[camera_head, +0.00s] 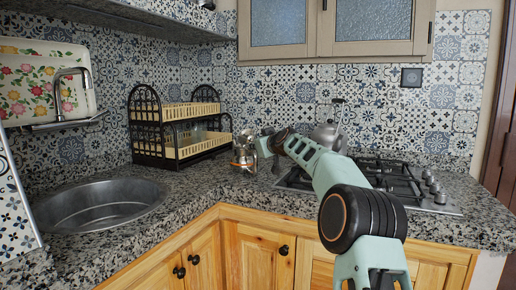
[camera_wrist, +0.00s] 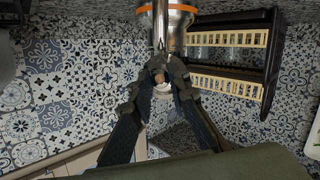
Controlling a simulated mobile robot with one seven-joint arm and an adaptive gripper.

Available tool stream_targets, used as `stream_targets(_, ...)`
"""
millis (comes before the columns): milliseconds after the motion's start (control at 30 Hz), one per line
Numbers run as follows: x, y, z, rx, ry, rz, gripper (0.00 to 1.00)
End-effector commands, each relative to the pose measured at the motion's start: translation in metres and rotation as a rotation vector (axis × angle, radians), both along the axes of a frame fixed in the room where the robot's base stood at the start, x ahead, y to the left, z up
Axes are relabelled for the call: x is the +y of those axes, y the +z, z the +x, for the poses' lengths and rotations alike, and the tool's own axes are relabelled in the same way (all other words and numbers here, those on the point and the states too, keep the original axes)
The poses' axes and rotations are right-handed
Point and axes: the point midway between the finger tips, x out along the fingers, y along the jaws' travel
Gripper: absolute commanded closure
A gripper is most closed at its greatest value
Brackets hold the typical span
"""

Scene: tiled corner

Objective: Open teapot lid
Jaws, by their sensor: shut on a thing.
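A small metal teapot (camera_head: 244,157) with orange-copper trim stands on the counter, right of the dish rack. In the wrist view, which looks upside down, its silver body and orange band (camera_wrist: 180,17) show at the top. My gripper (camera_head: 264,143) reaches the teapot's upper part from the right. In the wrist view my gripper (camera_wrist: 160,72) has its fingertips close together, shut at the top of the teapot, where the lid is. The fingers hide most of the lid and the exact grasp point. I cannot tell whether the lid is lifted off the body.
A dark dish rack (camera_head: 182,126) with cream shelves stands just left of the teapot. A metal kettle (camera_head: 327,134) is on the gas hob (camera_head: 402,180) behind my arm. A round sink (camera_head: 98,207) is at the left. Counter in front of the rack is clear.

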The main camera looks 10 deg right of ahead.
Motion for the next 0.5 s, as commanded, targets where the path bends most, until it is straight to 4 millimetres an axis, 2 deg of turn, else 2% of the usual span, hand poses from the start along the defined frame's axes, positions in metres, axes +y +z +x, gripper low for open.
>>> stream_targets(467, -0.0001, 0.0007, 0.0021, -0.006, 0.0, 0.001, 1.0)
stream_targets(500, -0.0001, 0.0007, 0.0021, -0.006, 0.0, 0.001, 0.82)
